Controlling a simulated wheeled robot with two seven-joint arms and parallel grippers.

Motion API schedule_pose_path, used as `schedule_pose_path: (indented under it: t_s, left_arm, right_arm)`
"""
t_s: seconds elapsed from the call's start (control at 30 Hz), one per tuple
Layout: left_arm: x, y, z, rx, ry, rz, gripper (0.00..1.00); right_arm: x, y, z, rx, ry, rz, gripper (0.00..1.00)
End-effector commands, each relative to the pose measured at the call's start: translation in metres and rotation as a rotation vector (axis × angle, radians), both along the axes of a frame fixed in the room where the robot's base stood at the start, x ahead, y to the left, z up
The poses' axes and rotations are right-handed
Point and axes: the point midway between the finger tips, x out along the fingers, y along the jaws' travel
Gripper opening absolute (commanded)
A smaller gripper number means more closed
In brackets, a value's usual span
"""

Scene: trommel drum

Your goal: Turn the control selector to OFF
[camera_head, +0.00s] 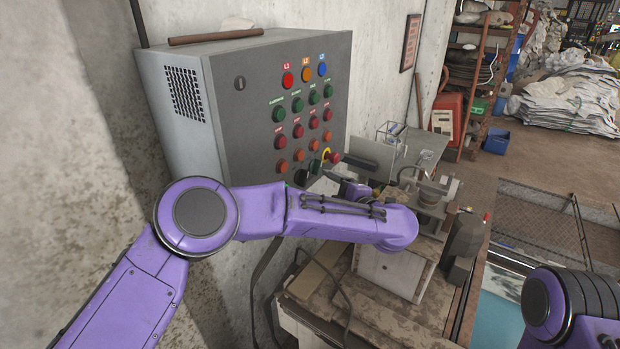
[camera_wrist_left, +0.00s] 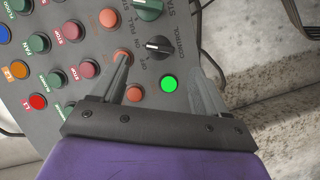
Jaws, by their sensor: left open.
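The control selector (camera_wrist_left: 158,46) is a round black knob with a pale pointer line on the grey control panel, with OFF and ON lettering beside it in the left wrist view. The pointer lies roughly sideways there; I cannot tell surely which label it marks. In the head view the selector (camera_head: 301,177) shows low on the panel, above my left arm. My left gripper (camera_wrist_left: 160,62) is open and empty, its fingers either side of the selector's line and the knob near the tips. I cannot tell any contact. My right gripper is out of view.
A lit green button (camera_wrist_left: 168,84) sits right beside the selector, between the fingers. An orange button (camera_wrist_left: 134,93) is close to one finger. A red mushroom button (camera_head: 333,158) with a yellow ring stands out of the panel. A cluttered bench (camera_head: 395,322) stands below.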

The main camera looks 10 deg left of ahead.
Motion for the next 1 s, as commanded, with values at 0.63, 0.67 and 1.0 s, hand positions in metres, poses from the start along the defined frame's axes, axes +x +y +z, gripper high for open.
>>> schedule_pose_path:
  t_s: [0.63,0.67,1.0]
  left_arm:
    - [0.048,0.052,-0.012,0.002,-0.001,-0.002,0.74]
    - [0.048,0.052,-0.012,0.002,-0.001,-0.002,0.74]
    - [0.048,0.052,-0.012,0.001,-0.005,-0.003,0.18]
  right_arm:
    - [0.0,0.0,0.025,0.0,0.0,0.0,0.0]
    - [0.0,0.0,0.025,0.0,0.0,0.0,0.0]
    - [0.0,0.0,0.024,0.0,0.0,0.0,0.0]
